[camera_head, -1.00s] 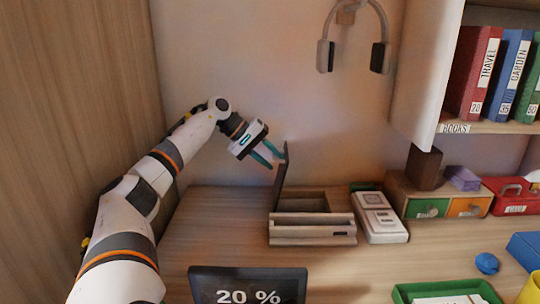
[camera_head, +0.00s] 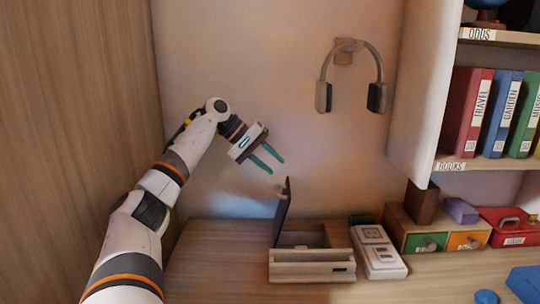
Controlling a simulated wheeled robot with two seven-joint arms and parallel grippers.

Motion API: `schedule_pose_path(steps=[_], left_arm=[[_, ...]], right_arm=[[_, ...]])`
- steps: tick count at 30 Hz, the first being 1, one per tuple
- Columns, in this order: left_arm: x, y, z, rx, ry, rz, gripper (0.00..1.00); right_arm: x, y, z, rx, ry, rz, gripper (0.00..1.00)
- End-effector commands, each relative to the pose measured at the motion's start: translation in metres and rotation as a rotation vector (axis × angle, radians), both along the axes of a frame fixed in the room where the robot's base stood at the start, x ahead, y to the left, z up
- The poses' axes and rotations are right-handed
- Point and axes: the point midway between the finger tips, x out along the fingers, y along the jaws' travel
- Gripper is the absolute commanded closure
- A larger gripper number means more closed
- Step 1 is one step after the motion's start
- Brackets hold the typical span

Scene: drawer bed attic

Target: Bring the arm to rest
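My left gripper (camera_head: 267,161) is raised in front of the wall, its two teal fingers spread apart with nothing between them. It is above and left of a wooden box (camera_head: 312,268) on the desk, and apart from it. The box's dark lid (camera_head: 283,208) stands up, open, at the box's left side. My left arm (camera_head: 138,219) comes in from the lower left. My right gripper is out of view.
A white device (camera_head: 379,257) sits right of the box. Small drawers (camera_head: 437,234) and a red case (camera_head: 511,229) stand further right. Headphones (camera_head: 350,80) hang on the wall. A bookshelf (camera_head: 440,165) juts out at right. A wood panel (camera_head: 75,120) bounds the left. Open air surrounds the gripper.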

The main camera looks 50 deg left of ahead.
Motion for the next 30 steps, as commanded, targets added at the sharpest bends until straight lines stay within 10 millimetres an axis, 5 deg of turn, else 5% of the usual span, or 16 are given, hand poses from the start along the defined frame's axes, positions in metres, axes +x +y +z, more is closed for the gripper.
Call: schedule_pose_path(steps=[23,26,30], left_arm=[[0.0,0.0,0.007,0.001,0.001,0.0,0.67],[0.0,0.0,0.021,0.001,0.001,0.0,0.67],[0.0,0.0,0.067,0.001,0.0,0.001,0.67]], right_arm=[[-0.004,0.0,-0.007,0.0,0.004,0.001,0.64],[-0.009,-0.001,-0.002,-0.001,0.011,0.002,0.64],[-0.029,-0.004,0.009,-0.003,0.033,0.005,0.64]])
